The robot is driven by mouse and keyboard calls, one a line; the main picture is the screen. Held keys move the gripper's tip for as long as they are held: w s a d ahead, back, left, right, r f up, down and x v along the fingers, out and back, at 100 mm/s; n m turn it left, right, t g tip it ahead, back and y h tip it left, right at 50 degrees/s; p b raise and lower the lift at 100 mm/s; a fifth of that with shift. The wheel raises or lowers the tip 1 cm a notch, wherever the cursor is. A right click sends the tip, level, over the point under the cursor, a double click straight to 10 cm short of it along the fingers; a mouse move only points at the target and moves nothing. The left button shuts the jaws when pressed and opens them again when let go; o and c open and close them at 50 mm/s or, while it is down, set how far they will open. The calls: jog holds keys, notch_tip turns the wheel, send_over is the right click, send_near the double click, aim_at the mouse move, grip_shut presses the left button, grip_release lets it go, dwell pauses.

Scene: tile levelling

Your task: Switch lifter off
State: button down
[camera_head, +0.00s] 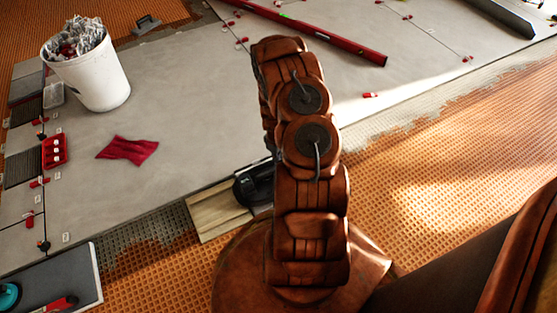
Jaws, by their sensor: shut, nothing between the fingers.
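A black rounded device (254,186), perhaps the lifter, sits at the edge of the grey tiles by a pale wooden board (217,210). My arm covers its right side. No switch or light can be made out on it. My brown-covered arm rises in the middle of the head view and bends away from the camera. My gripper is hidden behind the arm, so its place relative to the black device cannot be seen.
A white bucket (90,80) of crumpled material, a red cloth (128,150) and a red tray (54,152) stand on the left tiles. A red level (330,40) lies at the back. A dark board (55,275) with tools lies front left. Orange matting (440,180) lies right.

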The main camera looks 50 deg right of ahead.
jog(key=shift+r+p, duration=1.35)
jog(key=shift+r, duration=1.35)
